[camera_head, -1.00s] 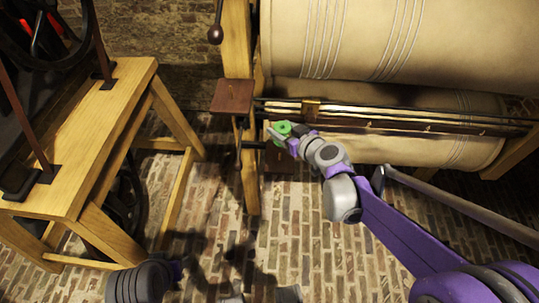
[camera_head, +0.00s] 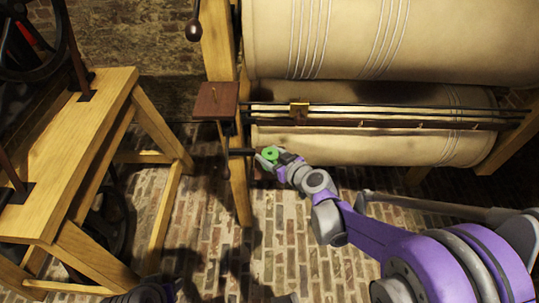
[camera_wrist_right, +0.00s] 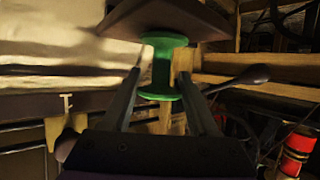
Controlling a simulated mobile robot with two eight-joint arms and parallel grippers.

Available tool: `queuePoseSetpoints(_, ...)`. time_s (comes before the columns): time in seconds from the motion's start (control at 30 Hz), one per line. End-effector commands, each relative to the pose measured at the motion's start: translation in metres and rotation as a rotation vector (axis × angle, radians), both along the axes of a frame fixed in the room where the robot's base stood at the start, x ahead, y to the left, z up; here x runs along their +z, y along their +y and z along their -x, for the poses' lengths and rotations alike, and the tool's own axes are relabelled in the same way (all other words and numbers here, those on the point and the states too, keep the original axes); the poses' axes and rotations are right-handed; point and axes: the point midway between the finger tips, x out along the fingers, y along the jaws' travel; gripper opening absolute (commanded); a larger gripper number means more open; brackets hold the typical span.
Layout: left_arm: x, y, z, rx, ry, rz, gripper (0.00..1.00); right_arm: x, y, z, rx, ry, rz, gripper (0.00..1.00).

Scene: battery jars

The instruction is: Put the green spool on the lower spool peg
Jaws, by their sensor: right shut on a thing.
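The green spool (camera_head: 269,154) is held in my right gripper (camera_head: 273,158), below and right of a small brown plate (camera_head: 214,102) on the wooden post. In the right wrist view the green spool (camera_wrist_right: 163,66) stands between the two dark fingers, its flanges above and below them. Its top is near the underside of a dark brown board (camera_wrist_right: 170,17). A reddish-brown patch (camera_head: 258,173) shows just below the gripper, mostly covered. I cannot make out the lower spool peg clearly.
A large cream roller (camera_head: 365,40) and a lower roller (camera_head: 340,147) fill the back. A dark rod (camera_head: 241,152) crosses the post left of the spool. A wooden stand (camera_head: 75,160) is on the left. Brick floor (camera_head: 215,260) is open in front.

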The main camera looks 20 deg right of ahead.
Motion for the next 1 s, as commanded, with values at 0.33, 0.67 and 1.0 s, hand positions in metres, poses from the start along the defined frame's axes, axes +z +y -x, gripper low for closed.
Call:
queuePoseSetpoints(0.33, -0.002, 0.0, 0.0, 0.0, 0.001, 0.0, 0.5, -0.003, 0.0, 0.0, 0.0, 0.0, 0.0, 0.89)
queuePoseSetpoints(0.67, 0.0, 0.0, 0.0, 0.0, 0.0, 0.0, 0.5, -0.001, 0.0, 0.0, 0.0, 0.0, 0.0, 0.9)
queuePoseSetpoints(1.0, 0.019, 0.0, 0.001, 0.0, -0.007, 0.0, 0.5, 0.024, -0.018, 0.048, -0.004, -0.001, 0.0, 0.9)
